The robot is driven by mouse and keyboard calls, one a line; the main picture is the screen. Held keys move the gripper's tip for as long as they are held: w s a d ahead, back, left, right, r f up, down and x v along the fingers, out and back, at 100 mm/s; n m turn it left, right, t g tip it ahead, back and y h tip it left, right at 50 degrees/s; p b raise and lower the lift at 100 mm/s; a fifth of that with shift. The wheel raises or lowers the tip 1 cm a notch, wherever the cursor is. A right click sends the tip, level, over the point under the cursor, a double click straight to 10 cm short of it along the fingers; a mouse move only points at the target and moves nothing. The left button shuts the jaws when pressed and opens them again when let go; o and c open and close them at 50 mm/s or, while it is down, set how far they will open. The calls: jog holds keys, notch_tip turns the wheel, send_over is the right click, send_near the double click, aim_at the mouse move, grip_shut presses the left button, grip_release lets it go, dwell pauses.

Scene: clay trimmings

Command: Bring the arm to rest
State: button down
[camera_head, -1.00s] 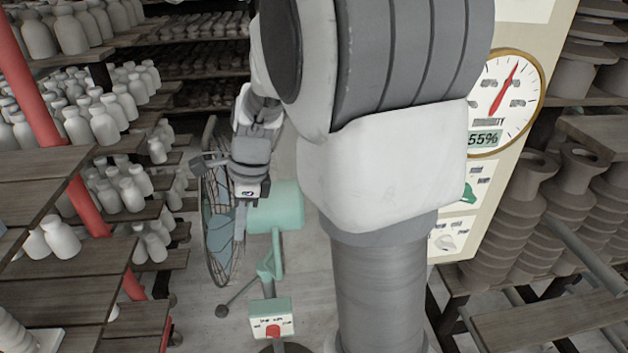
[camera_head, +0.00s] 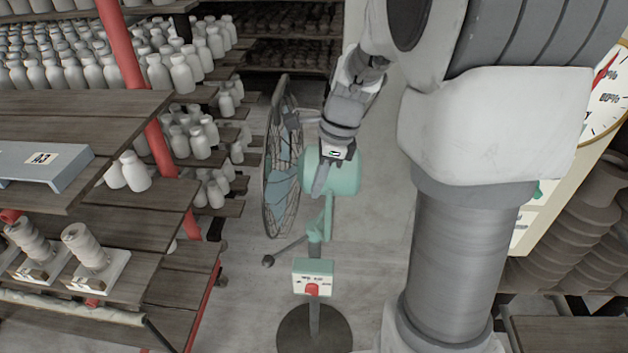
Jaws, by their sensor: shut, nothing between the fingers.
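My arm comes down from the top right of the head view, with a thick grey column below it. Its wrist bends down to my gripper (camera_head: 320,181), which is small in the picture and points downward. The fingers look closed together and hold nothing. In the picture the gripper overlaps the green motor housing of a standing fan (camera_head: 345,176). I cannot tell whether they touch or how far apart they are.
The fan stands on a round dark base on the floor, with a control box (camera_head: 313,277). Wooden shelves (camera_head: 60,120) with white bottles fill the left. A grey tray marked A3 (camera_head: 40,163) lies there. A round gauge (camera_head: 606,95) and stacked ceramics (camera_head: 575,215) are at right.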

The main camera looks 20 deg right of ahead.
jog(key=w+v, duration=0.1)
jog(key=v, duration=0.9)
jog(key=s+a+n+t+h, duration=0.1)
jog(key=s+a+n+t, duration=0.1)
jog(key=s+n, duration=0.6)
jog(key=s+a+n+t+h, duration=0.1)
jog(key=s+a+n+t, duration=0.1)
jog(key=s+a+n, duration=0.3)
jog(key=shift+s+a+r+n+t+h, duration=0.3)
jog(key=shift+s+n, duration=1.7)
jog(key=shift+n, duration=2.5)
